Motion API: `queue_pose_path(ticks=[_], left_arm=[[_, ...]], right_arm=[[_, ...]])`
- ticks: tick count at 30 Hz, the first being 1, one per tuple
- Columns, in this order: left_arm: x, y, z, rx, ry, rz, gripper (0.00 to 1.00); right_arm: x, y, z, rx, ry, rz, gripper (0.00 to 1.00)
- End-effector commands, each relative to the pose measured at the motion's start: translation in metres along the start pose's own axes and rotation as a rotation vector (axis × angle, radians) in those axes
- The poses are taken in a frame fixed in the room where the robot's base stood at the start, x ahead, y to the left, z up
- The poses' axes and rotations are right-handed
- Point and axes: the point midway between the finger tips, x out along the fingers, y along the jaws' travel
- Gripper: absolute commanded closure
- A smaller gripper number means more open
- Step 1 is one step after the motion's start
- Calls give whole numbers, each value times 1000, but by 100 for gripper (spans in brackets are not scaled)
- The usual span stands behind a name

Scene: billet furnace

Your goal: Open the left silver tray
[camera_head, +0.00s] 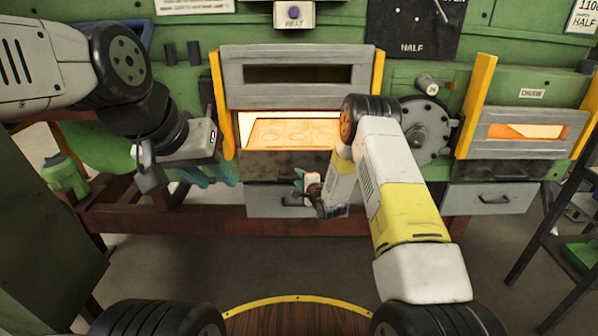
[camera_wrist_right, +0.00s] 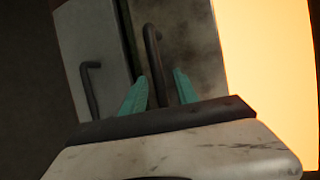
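The left silver tray (camera_head: 262,201) is a grey drawer front with a dark handle, under the dark panel (camera_head: 270,165) below the bright furnace mouth. It looks shut. My right gripper (camera_head: 303,182) is in front of it and partly hides its right side. In the right wrist view the right gripper's teal fingers (camera_wrist_right: 160,92) stand apart, with the dark panel's bar handle (camera_wrist_right: 153,50) between them in the picture; contact cannot be told. The tray (camera_wrist_right: 84,40) and its handle (camera_wrist_right: 90,90) lie left of the fingers. My left gripper (camera_head: 208,174) has teal fingers spread apart, empty, left of the tray.
A right silver tray (camera_head: 488,199) sits under the smaller glowing opening (camera_head: 525,131). The furnace mouth (camera_head: 290,132) glows above the dark panel. A dark ladder-like frame (camera_head: 548,215) stands at the right. The floor in front of the furnace is clear.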

Motion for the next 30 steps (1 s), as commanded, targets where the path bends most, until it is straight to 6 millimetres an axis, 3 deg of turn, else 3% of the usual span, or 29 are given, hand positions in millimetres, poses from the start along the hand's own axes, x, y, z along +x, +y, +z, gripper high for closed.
queue_pose_path(ticks=[7,12,13,30], left_arm=[[0,0,0,0,0,0,64],[0,0,0,0,0,0,64],[0,0,0,0,0,0,64],[0,0,0,0,0,0,64]], right_arm=[[1,0,0,0,0,1,64],[1,0,0,0,1,1,97],[1,0,0,0,0,1,100],[1,0,0,-1,1,0,100]])
